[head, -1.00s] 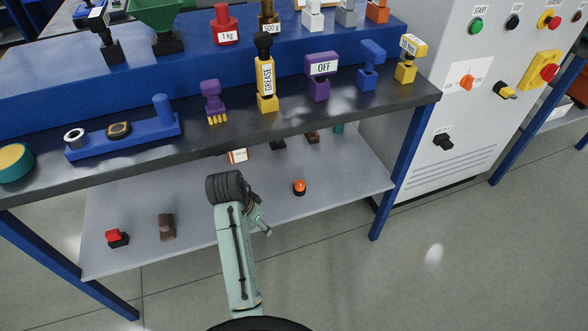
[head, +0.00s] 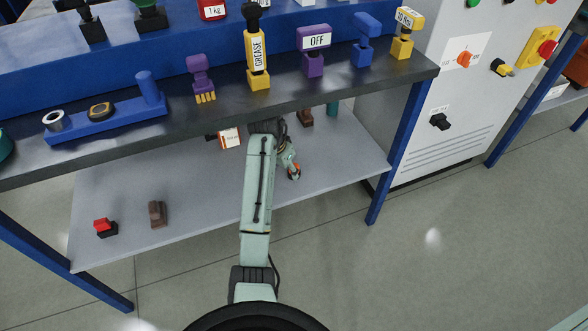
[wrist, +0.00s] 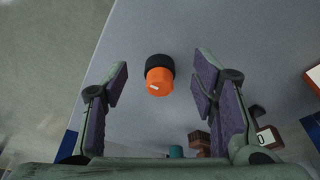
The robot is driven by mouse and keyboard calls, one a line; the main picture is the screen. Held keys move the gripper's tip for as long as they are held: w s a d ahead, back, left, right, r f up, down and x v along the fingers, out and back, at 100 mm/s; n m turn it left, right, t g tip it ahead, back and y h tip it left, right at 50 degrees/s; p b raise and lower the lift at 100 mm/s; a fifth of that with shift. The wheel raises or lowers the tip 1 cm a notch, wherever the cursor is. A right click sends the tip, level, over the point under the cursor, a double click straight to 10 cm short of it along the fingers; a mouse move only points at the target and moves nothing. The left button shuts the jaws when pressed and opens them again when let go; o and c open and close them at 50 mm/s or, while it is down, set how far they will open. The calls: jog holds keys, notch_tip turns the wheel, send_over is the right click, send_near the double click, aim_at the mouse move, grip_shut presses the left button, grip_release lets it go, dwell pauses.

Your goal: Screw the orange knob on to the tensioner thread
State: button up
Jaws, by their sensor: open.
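The orange knob (head: 295,170) is on the grey lower shelf (head: 330,182), partly hidden by my gripper in the head view. In the wrist view the orange knob (wrist: 158,84) has a white mark and a dark round part (wrist: 158,65) behind it. My gripper (wrist: 161,66) is open, its two purple-padded fingers standing apart on either side of the knob with a gap at each side. In the head view my gripper (head: 289,158) is small, below the bench top's edge. I cannot pick out the tensioner thread.
The dark bench top (head: 340,85) overhangs the shelf, close above my arm. A labelled box (head: 229,138), a red-and-black piece (head: 105,228) and a brown piece (head: 157,213) are on the shelf. A blue table leg (head: 398,150) stands to the right.

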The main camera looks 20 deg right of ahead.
aim_at(295, 165)
jog(key=w+d, duration=0.1)
jog(key=d, duration=0.1)
jog(key=w+d, duration=0.1)
jog(key=shift+w+d, duration=0.3)
jog(key=shift+d, duration=0.05)
jog(key=shift+x, duration=1.5)
jog(key=shift+s+a, duration=0.15)
jog(key=shift+a, duration=0.05)
jog(key=shift+c, duration=0.2)
jog(key=c, duration=1.2)
